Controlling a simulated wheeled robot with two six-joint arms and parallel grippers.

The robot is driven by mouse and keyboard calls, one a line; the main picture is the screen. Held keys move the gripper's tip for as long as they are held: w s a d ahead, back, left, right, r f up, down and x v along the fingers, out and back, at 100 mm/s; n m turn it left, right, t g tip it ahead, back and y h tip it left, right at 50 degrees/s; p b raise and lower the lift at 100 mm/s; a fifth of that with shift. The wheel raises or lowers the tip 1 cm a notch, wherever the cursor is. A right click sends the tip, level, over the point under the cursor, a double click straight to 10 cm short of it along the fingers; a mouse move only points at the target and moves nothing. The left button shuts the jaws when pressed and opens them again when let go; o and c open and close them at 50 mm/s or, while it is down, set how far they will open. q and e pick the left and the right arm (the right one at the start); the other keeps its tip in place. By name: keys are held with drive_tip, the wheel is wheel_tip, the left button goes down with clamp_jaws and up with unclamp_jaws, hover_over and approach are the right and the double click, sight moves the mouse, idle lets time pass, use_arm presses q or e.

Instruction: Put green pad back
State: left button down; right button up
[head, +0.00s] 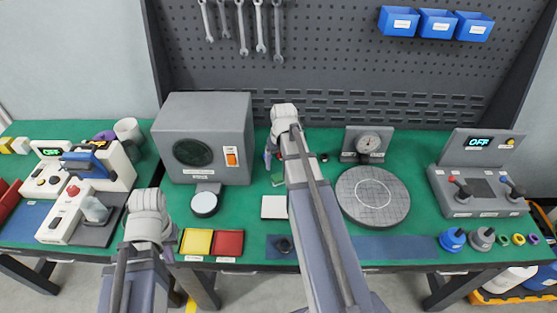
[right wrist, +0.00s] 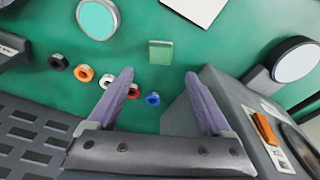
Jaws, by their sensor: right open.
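The green pad (right wrist: 160,52) is a small flat square lying on the green mat, ahead of my right fingertips in the right wrist view. In the head view the pad (head: 278,180) shows just left of my right arm. My right gripper (right wrist: 160,80) is open and empty, its purple fingers spread above the mat; in the head view it is mostly hidden by its own arm. My left gripper is low at the left, mostly hidden by its wrist, with a bit of purple finger (head: 171,246) showing; its opening cannot be made out.
A grey box (right wrist: 240,115) with an orange switch stands close beside my right gripper. Several small rings (right wrist: 107,80) lie near the fingers. A white square (head: 274,206), yellow tray (head: 196,242), red tray (head: 229,243), round grey plate (head: 373,196) and gauge (head: 368,143) stand around.

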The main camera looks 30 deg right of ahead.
use_arm(q)
wheel_tip(320, 180, up, 3)
drive_tip(key=shift+f+p, duration=0.15)
drive_tip(key=shift+p, duration=0.65)
use_arm(e)
drive_tip(key=r, duration=0.2)
drive_tip(key=shift+s+r, duration=0.2)
drive_tip(key=shift+r, duration=0.15)
drive_tip(key=s+a+n, duration=0.2)
drive_tip(key=s+a, duration=0.3)
drive_tip(key=a, duration=0.5)
drive_tip(key=s+a+n+g, duration=0.1)
drive_tip(key=s+a, duration=0.3)
drive_tip(key=a, duration=0.6)
drive_tip(key=s+a+n+g+h, duration=0.1)
drive_tip(key=s+a, duration=0.4)
drive_tip(key=a, duration=0.5)
drive_tip(key=shift+s+n, duration=0.3)
drive_tip(key=shift+n, duration=0.5)
